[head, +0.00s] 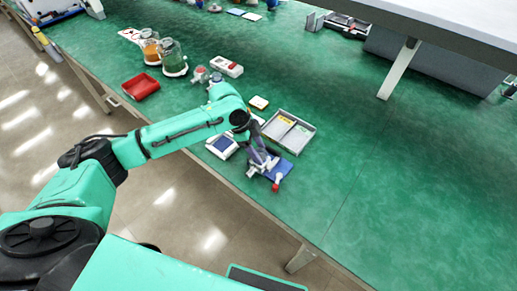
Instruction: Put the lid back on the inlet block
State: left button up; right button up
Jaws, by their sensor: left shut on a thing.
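I cannot make out the lid or the inlet block for certain. My right gripper is not in view.
A grey tray (309,134) with yellow and green cards stands just behind the gripper. A white device (222,146) with a dark screen lies left of it. Canisters with orange (150,49) and green (173,62) contents and a red tray (140,87) are farther left.

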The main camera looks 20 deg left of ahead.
pick_arm(q)
jog(key=shift+f+p, duration=0.1)
jog(key=shift+p, duration=0.2)
dwell(0.4)
dwell(0.5)
jog(key=shift+p, duration=0.4)
jog(key=shift+f, duration=0.1)
jog(key=o, duration=1.5)
notch_tip(320, 180, up, 7)
jog(key=p, duration=0.7)
jog(key=shift+p, duration=0.4)
grip_shut()
